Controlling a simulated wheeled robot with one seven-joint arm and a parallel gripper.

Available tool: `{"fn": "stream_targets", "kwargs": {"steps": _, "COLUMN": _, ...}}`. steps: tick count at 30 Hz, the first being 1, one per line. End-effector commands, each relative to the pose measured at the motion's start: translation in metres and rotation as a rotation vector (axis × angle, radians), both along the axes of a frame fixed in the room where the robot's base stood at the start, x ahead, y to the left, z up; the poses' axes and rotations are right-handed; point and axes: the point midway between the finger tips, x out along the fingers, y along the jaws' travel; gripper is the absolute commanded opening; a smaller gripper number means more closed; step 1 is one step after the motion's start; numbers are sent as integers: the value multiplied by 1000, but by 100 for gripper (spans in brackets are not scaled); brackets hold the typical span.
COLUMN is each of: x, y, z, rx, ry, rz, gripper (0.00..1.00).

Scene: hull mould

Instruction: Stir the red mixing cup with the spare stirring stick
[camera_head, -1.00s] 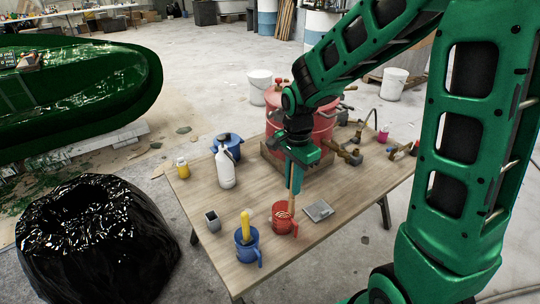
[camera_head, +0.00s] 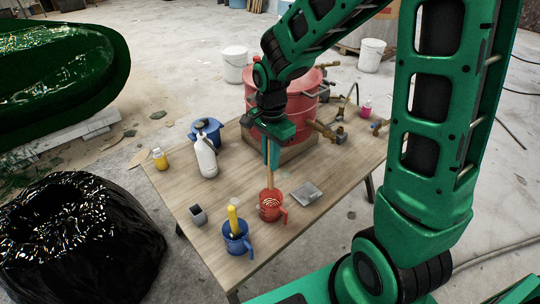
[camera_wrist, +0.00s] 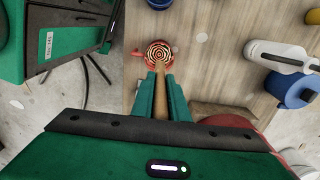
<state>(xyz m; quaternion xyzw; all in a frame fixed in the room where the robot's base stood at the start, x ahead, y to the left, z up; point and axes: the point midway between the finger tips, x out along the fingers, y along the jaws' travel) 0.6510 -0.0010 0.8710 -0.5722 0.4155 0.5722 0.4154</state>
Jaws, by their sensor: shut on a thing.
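The red mixing cup (camera_head: 269,211) stands upright on the wooden table near its front edge, with its handle to the right. It also shows in the wrist view (camera_wrist: 150,55), with pale rings inside it. My gripper (camera_head: 271,160) is above and just behind the cup, shut on a wooden stirring stick (camera_head: 269,181). In the wrist view the stick (camera_wrist: 160,104) lies between my two green fingers (camera_wrist: 161,92). Its far end reaches the cup's mouth; how deep it goes is hidden.
A blue cup (camera_head: 238,246) with a yellow handle in it, a small grey cup (camera_head: 198,215) and a flat grey plate (camera_head: 306,192) stand close by. A white bottle (camera_head: 206,158), a blue pot (camera_head: 206,129) and a large red pot (camera_head: 292,98) are behind. Bare tabletop lies left of the stick.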

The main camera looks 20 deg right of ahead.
Motion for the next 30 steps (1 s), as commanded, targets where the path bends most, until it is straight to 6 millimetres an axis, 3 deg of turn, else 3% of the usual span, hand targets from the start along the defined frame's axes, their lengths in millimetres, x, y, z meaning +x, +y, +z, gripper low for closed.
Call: {"fn": "stream_targets", "kwargs": {"steps": 30, "x": -1, "y": -3, "z": -87, "rx": 0, "ry": 4, "rz": -6, "gripper": 0}}
